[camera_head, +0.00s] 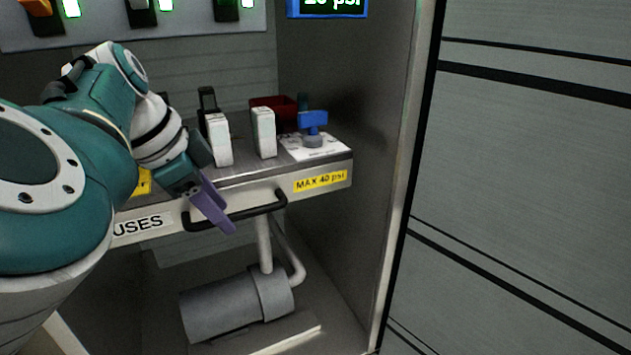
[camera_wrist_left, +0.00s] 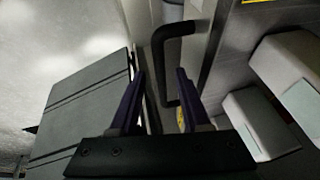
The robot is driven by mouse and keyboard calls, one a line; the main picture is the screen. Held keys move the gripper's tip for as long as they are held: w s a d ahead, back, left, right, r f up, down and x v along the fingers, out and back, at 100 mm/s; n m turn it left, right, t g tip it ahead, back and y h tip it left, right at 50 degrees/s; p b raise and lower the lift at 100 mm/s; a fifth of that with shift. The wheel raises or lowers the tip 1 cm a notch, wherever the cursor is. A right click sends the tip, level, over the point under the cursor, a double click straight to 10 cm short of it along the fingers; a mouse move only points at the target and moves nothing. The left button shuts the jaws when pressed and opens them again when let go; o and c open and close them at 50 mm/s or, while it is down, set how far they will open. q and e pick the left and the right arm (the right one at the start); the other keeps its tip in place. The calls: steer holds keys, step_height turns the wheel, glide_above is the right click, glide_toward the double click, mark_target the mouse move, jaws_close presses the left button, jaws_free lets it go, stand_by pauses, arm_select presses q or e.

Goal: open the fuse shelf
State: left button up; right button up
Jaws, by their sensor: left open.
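The fuse shelf (camera_head: 317,166) has a metal front with a "USES" label (camera_head: 143,227), its first letters hidden by my left arm, and a yellow "MAX 40 psi" label. Its black bar handle (camera_head: 264,209) runs along the front. My left gripper (camera_head: 212,205) has purple fingers and is at the left part of the handle; it hides some of it. In the left wrist view, the open gripper (camera_wrist_left: 160,85) has the handle (camera_wrist_left: 167,38) appearing between and beyond its fingertips. Whether the fingers touch the handle cannot be told. My right gripper is not in view.
White fuse blocks (camera_head: 263,132), a red box and a blue valve knob (camera_head: 313,122) are on the shelf. The cabinet's side wall (camera_head: 345,75) is close to the shelf's right end. Switches are above.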

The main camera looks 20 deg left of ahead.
arm_select(q)
steer(key=shift+c, duration=0.2)
jaws_close()
stand_by(1.3)
